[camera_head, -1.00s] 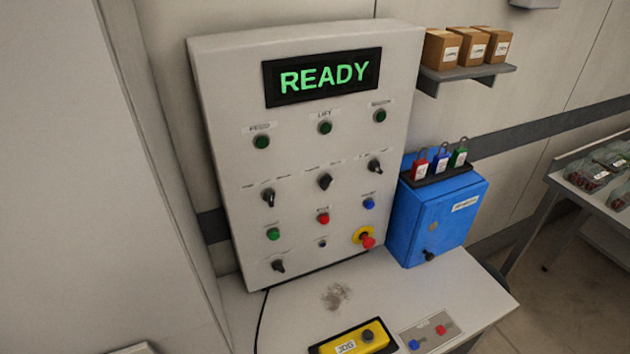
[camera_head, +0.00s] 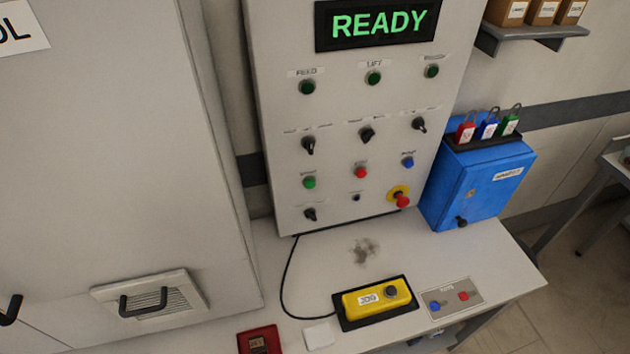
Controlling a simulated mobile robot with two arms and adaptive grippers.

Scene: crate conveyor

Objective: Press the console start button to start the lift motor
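The console (camera_head: 270,130) is an upright pale panel on a bench, with a lit display (camera_head: 376,25) reading READY in green. The green button (camera_head: 309,182) sits at the left of the panel's lower button row; its small label is too blurred to read for sure. A red button (camera_head: 361,172) and a blue button (camera_head: 408,162) are in the same row. Dark green lamps sit above, including one labelled LIFT (camera_head: 373,78). A red mushroom knob on a yellow ring (camera_head: 401,199) is at lower right. Neither of my grippers is in view.
A yellow JOG pendant (camera_head: 376,299) lies on the bench, its cable running to the panel. A blue box with padlocks (camera_head: 480,185) stands right of the console. A grey cabinet (camera_head: 120,150) fills the left.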

